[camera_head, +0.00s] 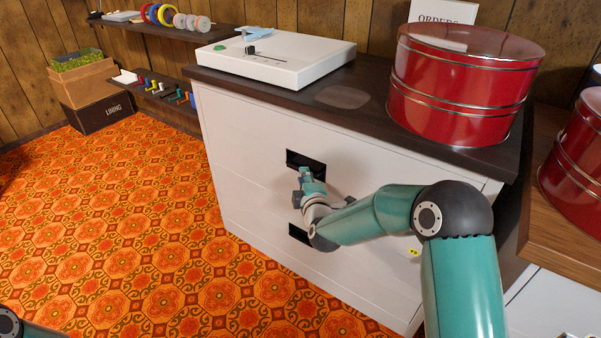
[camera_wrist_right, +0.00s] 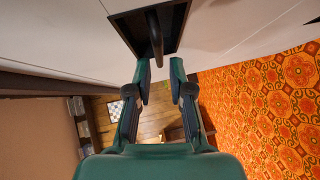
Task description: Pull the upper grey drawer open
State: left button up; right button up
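The upper grey drawer (camera_head: 362,168) is the upper part of a pale grey cabinet front and looks shut in the head view. Its dark recessed pull (camera_head: 305,161) shows just above my right gripper (camera_head: 306,176). In the right wrist view, the recess (camera_wrist_right: 172,22) holds a dark bar handle (camera_wrist_right: 154,36). My right gripper (camera_wrist_right: 160,66) is open there, its two fingertips just short of or at the bar's near end, one on each side, with gaps visible. I cannot tell how deep the bar sits between them. My left gripper is out of view.
A lower dark recess (camera_head: 299,234) sits beneath my right gripper. The cabinet's dark top (camera_head: 343,97) carries a red round tin (camera_head: 458,90) and a white device (camera_head: 277,58). Patterned orange carpet (camera_head: 130,235) lies clear to the left.

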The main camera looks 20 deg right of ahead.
jog(key=shift+w+d+f+b, duration=0.1)
jog(key=shift+w+f+b, duration=0.05)
jog(key=shift+w, duration=0.7)
jog(key=shift+w+d+f+b, duration=0.1)
jog(key=shift+w+f, duration=0.05)
jog(key=shift+w, duration=0.7)
jog(key=shift+w+d+f+b, duration=0.1)
jog(key=shift+w+f+b, duration=0.05)
jog(key=shift+w, duration=0.7)
grip_shut()
